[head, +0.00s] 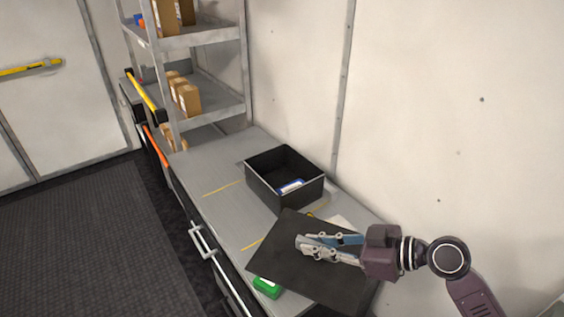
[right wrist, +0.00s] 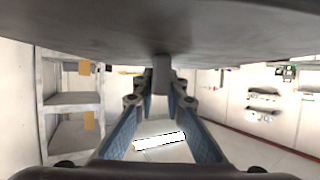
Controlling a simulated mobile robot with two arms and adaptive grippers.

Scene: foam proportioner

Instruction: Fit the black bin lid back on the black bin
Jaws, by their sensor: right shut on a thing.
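The black bin (head: 262,181) stands open on the grey bench against the wall, with a blue and white item (head: 291,187) inside. The black bin lid (head: 277,262) is a flat dark panel, nearer than the bin and apart from its opening, overlapping its near corner in the picture. My right gripper (head: 303,246) is shut on the lid's small grip. In the right wrist view the lid's dark face (right wrist: 160,30) fills the top, and the short grip (right wrist: 162,76) sits between my fingertips (right wrist: 161,88). My left gripper is not in view.
A green box (head: 267,287) lies on the bench by the lid's near edge. A pale flat item (head: 341,223) is partly hidden behind the lid. A grey shelf rack (head: 205,109) with cartons stands at the bench's far end. The bench top (head: 215,178) left of the bin is clear.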

